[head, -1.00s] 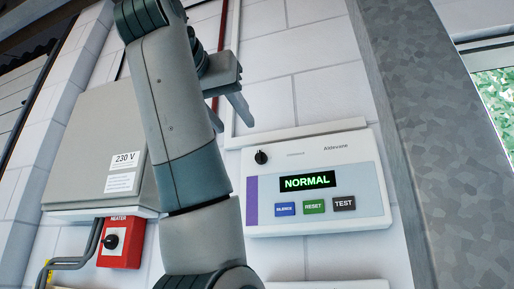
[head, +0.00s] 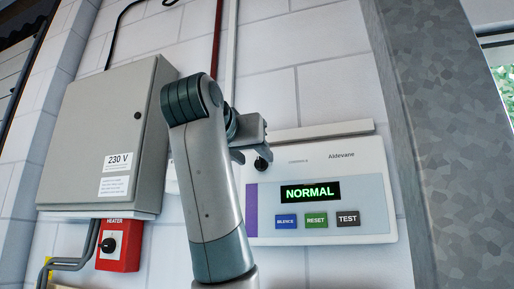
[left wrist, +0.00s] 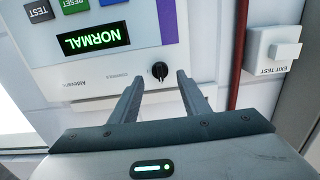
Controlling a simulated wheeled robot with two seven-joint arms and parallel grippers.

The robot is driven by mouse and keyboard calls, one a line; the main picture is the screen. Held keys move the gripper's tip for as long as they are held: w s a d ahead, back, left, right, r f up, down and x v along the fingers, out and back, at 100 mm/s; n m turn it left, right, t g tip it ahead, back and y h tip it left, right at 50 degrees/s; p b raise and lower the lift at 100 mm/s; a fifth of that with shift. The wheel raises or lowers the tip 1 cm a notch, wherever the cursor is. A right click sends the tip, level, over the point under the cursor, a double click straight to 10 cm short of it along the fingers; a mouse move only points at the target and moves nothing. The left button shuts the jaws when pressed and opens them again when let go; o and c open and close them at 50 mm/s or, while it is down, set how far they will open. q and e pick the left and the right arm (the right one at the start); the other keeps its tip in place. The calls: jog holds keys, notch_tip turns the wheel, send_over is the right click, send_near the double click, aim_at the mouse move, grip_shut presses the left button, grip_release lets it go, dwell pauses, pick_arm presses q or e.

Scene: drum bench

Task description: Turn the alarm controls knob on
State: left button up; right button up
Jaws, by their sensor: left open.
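The white alarm panel (head: 378,222) is on the wall, its display (head: 310,192) lit green with NORMAL. Its small black knob (head: 261,163) sits at the panel's upper left, beside my left gripper (head: 254,150) in the head view. In the left wrist view the panel appears upside down. There the knob (left wrist: 160,71) lies between the two open fingers of my left gripper (left wrist: 157,82), closer to the right one, with wall-side space around it. I cannot tell how far the fingertips are from the panel face. My right gripper is not in view.
Below the display are the SILENCE (head: 286,222), RESET (head: 316,221) and TEST (head: 348,219) buttons. A grey 230 V cabinet (head: 105,125) and a red heater switch (head: 118,247) are at left. A white EXIT TEST box (left wrist: 273,50) and red pipe (left wrist: 240,60) show in the left wrist view.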

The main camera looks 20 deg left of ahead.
aim_at(258, 161)
pick_arm(q)
jog(key=shift+w+p, duration=0.75)
jog(key=shift+w, duration=0.95)
jog(key=c, duration=1)
